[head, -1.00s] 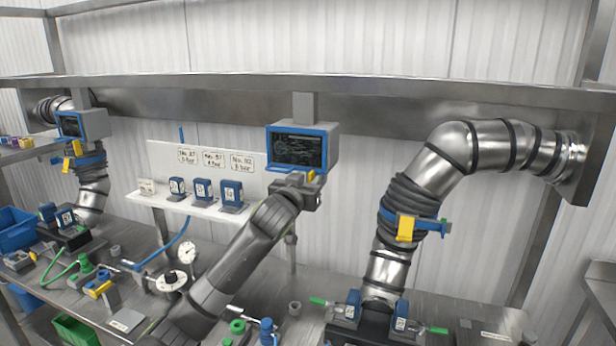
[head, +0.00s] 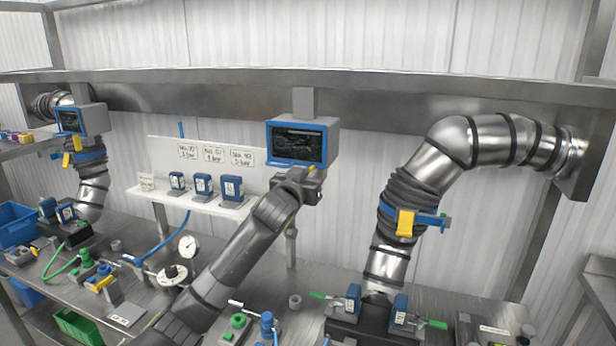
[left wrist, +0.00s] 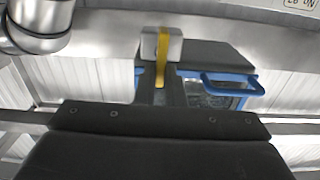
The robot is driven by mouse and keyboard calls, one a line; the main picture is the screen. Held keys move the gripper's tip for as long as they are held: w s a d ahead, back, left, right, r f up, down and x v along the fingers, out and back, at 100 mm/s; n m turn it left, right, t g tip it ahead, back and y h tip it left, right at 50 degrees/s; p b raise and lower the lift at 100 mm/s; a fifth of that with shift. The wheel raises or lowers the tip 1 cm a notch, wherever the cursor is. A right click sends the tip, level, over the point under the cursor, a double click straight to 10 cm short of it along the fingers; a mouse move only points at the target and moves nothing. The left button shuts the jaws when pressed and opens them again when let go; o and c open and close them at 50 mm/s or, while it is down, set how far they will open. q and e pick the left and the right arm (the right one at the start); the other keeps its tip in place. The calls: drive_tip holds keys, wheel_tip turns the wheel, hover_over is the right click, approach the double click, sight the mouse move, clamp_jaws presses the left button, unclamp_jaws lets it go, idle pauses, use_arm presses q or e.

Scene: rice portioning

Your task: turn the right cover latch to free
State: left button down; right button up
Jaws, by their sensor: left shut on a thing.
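The right cover latch (left wrist: 163,60), a yellow strip by a pale grey block, shows in front of the blue-framed screen box (left wrist: 222,90) in the left wrist view. In the head view it sits at the lower edge of that box (head: 300,143), mostly hidden by my gripper. My left gripper (head: 306,180) is at the latch, shut on it. The fingertips are hard to make out in either view. My right gripper is not in view.
A steel elbow pipe (head: 473,143) with a blue clamp (head: 425,216) stands to the right. Small blue boxes (head: 203,186) stand on the white shelf to the left. The bench below carries a gauge (head: 188,246) and several valves. A steel beam (head: 400,88) runs above.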

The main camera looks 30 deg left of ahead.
use_arm(q)
drive_tip(key=m, duration=0.7)
drive_tip(key=d+m, duration=0.1)
drive_tip(key=m, duration=0.3)
drive_tip(key=shift+w+f, duration=0.15)
drive_tip(key=shift+f, duration=0.25)
drive_tip(key=m, duration=0.3)
drive_tip(key=shift+d+f+m, duration=0.15)
drive_tip(key=shift+f+m, duration=0.05)
drive_tip(key=shift+m, duration=0.1)
drive_tip(key=shift+f+m, duration=0.25)
drive_tip(key=shift+m, duration=1.25)
drive_tip(key=c, duration=1.5)
unclamp_jaws()
